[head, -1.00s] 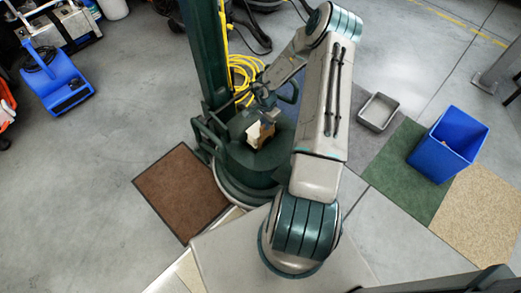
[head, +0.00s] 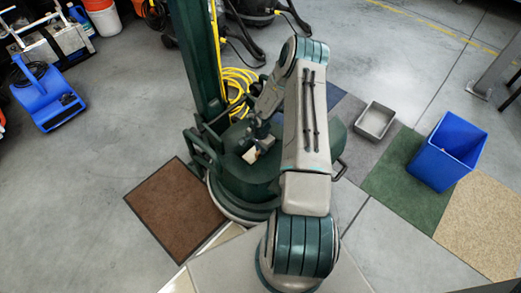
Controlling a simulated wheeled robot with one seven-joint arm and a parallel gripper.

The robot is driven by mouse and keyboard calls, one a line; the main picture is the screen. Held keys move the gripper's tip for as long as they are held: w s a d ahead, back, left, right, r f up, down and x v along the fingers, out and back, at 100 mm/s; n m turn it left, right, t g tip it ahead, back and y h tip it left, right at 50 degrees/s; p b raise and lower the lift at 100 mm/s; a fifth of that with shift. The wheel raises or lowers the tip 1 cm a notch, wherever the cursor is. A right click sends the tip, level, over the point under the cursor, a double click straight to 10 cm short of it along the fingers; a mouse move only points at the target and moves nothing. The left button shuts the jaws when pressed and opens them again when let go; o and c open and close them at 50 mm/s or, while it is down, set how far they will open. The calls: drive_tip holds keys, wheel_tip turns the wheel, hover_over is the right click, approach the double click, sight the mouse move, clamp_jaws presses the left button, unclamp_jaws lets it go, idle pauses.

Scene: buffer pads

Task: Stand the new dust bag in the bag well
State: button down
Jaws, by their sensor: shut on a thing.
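A small tan and white block-like thing, which looks like the dust bag (head: 252,153), shows just below my gripper (head: 259,139). My gripper is shut on it, pointing down over the round body of a dark green floor machine (head: 235,184). Only a small part of the bag shows; its lower part is hidden. I cannot tell whether it is inside an opening or above the body. No bag well can be made out clearly; my gripper and arm cover part of the machine's top.
The machine's tall green post (head: 195,60) rises left of my gripper, with yellow cable (head: 236,84) behind. A brown mat (head: 175,198) lies left. A grey open tray (head: 375,121) and a blue bin (head: 447,150) stand right, near carpet squares.

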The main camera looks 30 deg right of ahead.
drive_tip(key=shift+f, duration=0.1)
drive_tip(key=c, duration=1.7)
unclamp_jaws()
